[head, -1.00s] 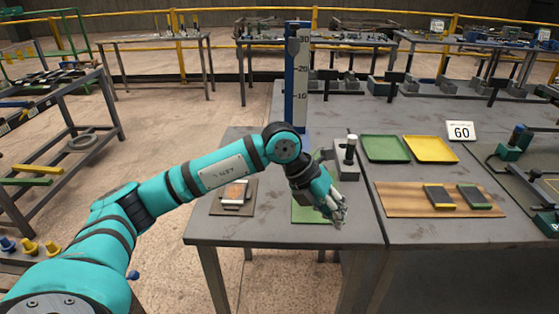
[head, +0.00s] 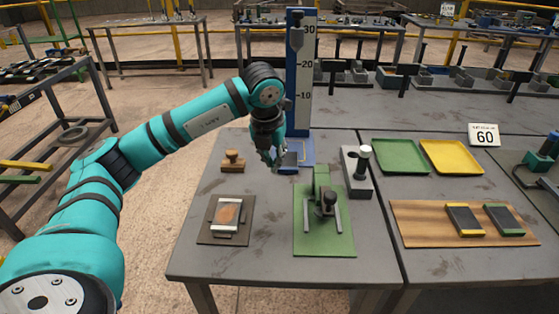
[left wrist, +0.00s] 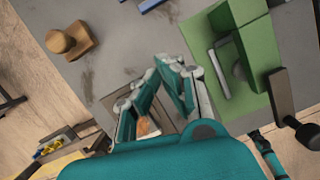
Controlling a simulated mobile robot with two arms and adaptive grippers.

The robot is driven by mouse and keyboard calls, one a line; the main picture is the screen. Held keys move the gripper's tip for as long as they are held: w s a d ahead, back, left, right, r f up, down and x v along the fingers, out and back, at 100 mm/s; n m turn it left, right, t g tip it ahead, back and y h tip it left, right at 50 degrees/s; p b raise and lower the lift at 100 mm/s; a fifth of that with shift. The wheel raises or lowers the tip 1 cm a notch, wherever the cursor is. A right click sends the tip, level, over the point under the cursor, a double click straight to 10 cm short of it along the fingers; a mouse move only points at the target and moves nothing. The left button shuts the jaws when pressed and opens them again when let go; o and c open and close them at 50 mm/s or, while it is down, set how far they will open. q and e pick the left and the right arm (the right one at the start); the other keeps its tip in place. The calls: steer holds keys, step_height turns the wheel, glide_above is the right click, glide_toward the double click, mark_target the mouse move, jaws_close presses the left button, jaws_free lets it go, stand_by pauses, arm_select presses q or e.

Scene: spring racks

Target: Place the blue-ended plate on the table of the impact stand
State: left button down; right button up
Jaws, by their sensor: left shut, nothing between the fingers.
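The impact stand (head: 297,70) is a tall blue column with a white numbered scale and a blue base, at the back of the near table. My left gripper (head: 275,162) hangs just in front of its base, shut and empty; its fingers also show in the left wrist view (left wrist: 168,65). A dark grey flat piece (head: 290,159) shows at the stand's base just beside the fingers, partly hidden by them. I cannot tell whether it is the plate or part of the stand. No blue end can be made out on any plate. My right gripper is not in view.
A green fixture with a clamp (head: 325,235) stands in front of the stand. A wooden stamp (head: 232,161) and a brown mat (head: 211,237) lie left. Right are a grey block with a post (head: 357,178), green and yellow trays (head: 398,156), and two plates (head: 464,219) on a wooden board.

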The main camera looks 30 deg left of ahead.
mark_target(280, 180)
arm_select(q)
steer(key=p+x, duration=0.1)
steer(key=x, duration=0.6)
steer(key=shift+f, duration=0.3)
steer(key=shift+x, duration=0.95)
steer(key=w, duration=0.2)
steer(key=shift+w+a+p, duration=0.25)
steer(key=shift+a+p, duration=0.05)
steer(key=shift+p, duration=0.05)
steer(key=shift+w+a, duration=0.2)
steer(key=shift+w, duration=0.45)
steer(key=shift+w+f, duration=0.1)
steer(key=shift+w, duration=0.05)
steer(key=shift+a, duration=0.1)
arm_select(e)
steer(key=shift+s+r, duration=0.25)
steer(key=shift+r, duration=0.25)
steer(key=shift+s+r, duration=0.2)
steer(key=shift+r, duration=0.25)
